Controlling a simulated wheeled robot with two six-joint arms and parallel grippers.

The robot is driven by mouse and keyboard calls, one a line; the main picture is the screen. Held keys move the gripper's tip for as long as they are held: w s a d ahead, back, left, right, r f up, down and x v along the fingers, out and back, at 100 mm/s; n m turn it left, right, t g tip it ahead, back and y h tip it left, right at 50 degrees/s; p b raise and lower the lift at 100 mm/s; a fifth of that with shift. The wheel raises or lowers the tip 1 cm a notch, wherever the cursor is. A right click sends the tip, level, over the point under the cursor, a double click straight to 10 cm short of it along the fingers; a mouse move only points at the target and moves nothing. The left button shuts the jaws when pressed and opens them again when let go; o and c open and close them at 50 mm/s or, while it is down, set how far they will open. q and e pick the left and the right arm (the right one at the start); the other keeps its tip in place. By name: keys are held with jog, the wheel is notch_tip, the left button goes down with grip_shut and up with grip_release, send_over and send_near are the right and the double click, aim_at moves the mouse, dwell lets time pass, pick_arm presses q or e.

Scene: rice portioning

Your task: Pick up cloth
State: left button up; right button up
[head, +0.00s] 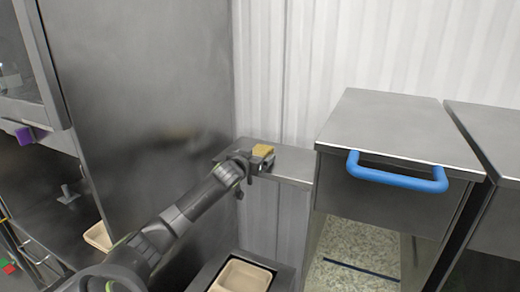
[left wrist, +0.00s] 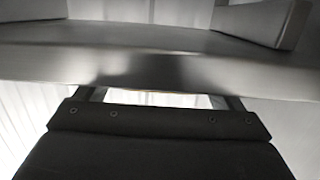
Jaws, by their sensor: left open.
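A small folded yellow cloth (head: 263,149) lies on the narrow steel shelf (head: 294,166) in the middle of the head view. My left gripper (head: 262,162) is open at the near side of the cloth, very close to it. I cannot tell whether they touch. In the left wrist view the gripper (left wrist: 160,97) shows its two fingers apart at the shelf's edge, with only a thin yellowish strip between them. The cloth is mostly hidden there. My right gripper is not in view.
A tall steel panel (head: 150,100) stands left of the shelf. A steel drawer cabinet with a blue handle (head: 397,173) stands right. A beige tray (head: 242,276) sits below at the front. A corrugated white wall (head: 380,45) is behind.

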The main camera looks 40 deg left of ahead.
pick_arm(q)
jog(key=shift+x, duration=1)
jog(key=c, duration=1.1)
